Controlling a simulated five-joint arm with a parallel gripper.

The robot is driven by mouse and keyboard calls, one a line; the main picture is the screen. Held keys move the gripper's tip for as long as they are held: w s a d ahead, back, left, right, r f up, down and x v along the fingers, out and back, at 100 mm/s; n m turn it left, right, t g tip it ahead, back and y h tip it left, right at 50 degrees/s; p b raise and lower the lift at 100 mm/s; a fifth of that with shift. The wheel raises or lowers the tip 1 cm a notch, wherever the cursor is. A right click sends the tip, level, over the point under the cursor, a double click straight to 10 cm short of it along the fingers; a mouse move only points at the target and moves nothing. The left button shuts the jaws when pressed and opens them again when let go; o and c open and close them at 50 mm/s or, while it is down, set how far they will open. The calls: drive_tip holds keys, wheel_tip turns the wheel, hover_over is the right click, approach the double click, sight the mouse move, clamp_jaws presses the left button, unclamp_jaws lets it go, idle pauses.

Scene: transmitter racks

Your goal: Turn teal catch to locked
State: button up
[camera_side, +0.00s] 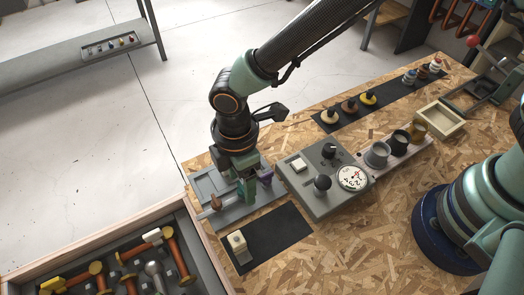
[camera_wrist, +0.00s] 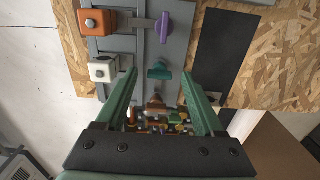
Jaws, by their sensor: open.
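The teal catch (camera_wrist: 158,71) sits on a grey panel (camera_wrist: 120,45) in the wrist view, its handle lying roughly across the picture. A purple catch (camera_wrist: 163,26) above it points up and down. A brown catch (camera_wrist: 155,100) is below it. My gripper (camera_wrist: 160,67) is open, its green fingers to the left and right of the teal catch; I cannot tell if either touches it. In the side view my gripper (camera_side: 247,192) is low over the panel, between the purple catch (camera_side: 265,176) and the brown catch (camera_side: 216,202). The teal catch is hidden there.
Orange (camera_wrist: 95,22) and white (camera_wrist: 103,68) blocks stand on the panel's left. A grey control box (camera_side: 318,205) is close to my gripper's right. A black mat (camera_side: 275,238) with a cream block (camera_side: 237,245) lies in front. A drawer of tools (camera_side: 190,235) is at lower left.

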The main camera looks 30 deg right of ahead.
drive_tip(key=shift+f, duration=0.4)
clamp_jaws()
